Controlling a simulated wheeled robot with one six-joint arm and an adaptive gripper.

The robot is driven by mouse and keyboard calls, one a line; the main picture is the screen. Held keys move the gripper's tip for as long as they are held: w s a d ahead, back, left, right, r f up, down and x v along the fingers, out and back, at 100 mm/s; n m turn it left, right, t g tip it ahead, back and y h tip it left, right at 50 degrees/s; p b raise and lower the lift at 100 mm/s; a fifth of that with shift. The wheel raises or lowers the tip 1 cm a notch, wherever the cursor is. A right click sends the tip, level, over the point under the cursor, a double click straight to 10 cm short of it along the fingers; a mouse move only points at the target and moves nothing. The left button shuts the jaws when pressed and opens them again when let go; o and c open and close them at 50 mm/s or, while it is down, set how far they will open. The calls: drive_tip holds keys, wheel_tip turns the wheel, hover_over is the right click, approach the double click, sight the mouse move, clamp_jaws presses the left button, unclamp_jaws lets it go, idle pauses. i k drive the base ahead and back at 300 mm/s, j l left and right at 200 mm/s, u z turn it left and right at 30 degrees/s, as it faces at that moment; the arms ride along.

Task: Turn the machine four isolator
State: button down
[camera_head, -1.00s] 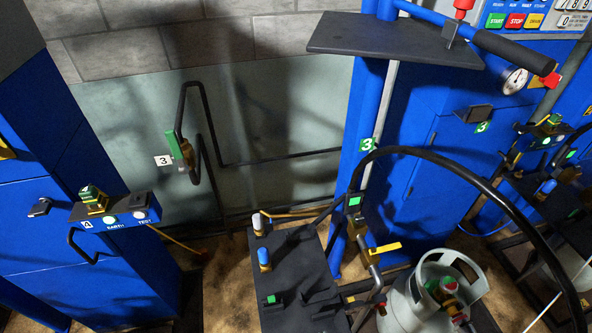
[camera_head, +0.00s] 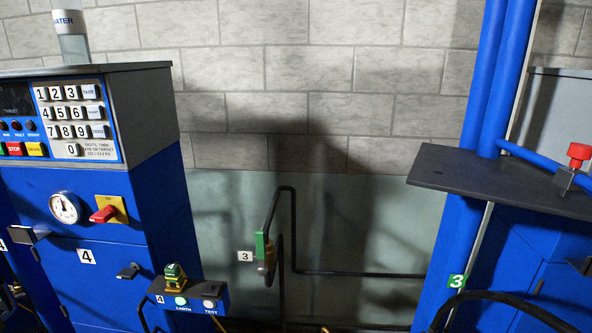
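Machine four is the blue cabinet (camera_head: 168,215) on the left, marked with a white "4" label (camera_head: 87,256). Its isolator is a red rotary handle (camera_head: 105,214) on a yellow plate, on the front face below the keypad. The handle lies tilted, its left end a little lower than its right. A round white gauge (camera_head: 65,207) is just left of it. My gripper is not in view.
A keypad panel (camera_head: 75,118) with lit buttons is above the isolator. A small earth/test box (camera_head: 190,301) juts out at the cabinet's lower right. A black pipe with a green block (camera_head: 261,245) runs along the back wall. A dark shelf (camera_head: 500,182) sticks out at right.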

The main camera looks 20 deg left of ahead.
sight(109, 212)
drive_tip(key=u, duration=1.45)
